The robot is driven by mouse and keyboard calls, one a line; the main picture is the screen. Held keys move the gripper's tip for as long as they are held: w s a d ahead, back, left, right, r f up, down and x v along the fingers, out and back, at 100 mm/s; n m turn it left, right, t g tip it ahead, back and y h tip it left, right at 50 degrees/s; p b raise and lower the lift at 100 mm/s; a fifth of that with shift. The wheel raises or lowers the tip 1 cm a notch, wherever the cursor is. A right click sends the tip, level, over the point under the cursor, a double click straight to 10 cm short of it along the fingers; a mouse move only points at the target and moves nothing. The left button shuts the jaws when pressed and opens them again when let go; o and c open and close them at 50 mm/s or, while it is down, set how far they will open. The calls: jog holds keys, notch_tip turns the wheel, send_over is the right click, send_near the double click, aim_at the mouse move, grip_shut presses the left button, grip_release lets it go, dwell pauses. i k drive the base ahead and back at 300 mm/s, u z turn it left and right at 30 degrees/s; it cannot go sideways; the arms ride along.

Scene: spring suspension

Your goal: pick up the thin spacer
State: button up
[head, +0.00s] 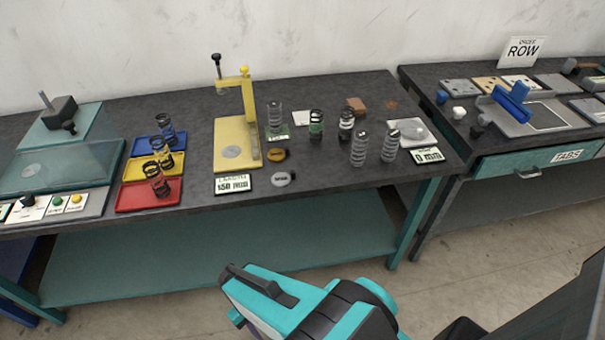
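No part is labelled as the thin spacer, and I cannot tell for sure which one it is. A thicker brown block (357,104) lies beside that last piece. My gripper (233,296), teal and black, is low in front of the table, well apart from all of these. Its fingertips are seen at an angle, and their gap is unclear.
Several coil springs (359,148) stand upright right of the yellow press (238,140). Blue, yellow and red trays (130,200) with springs are at left. A scale (412,130) stands at right. A second table (480,142) holds plates and a blue fixture. Floor in front is clear.

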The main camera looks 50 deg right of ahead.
aim_at(281, 179)
jog(key=z, duration=1)
jog(key=k, duration=0.95)
jog(key=i, duration=0.7)
jog(key=z, duration=0.05)
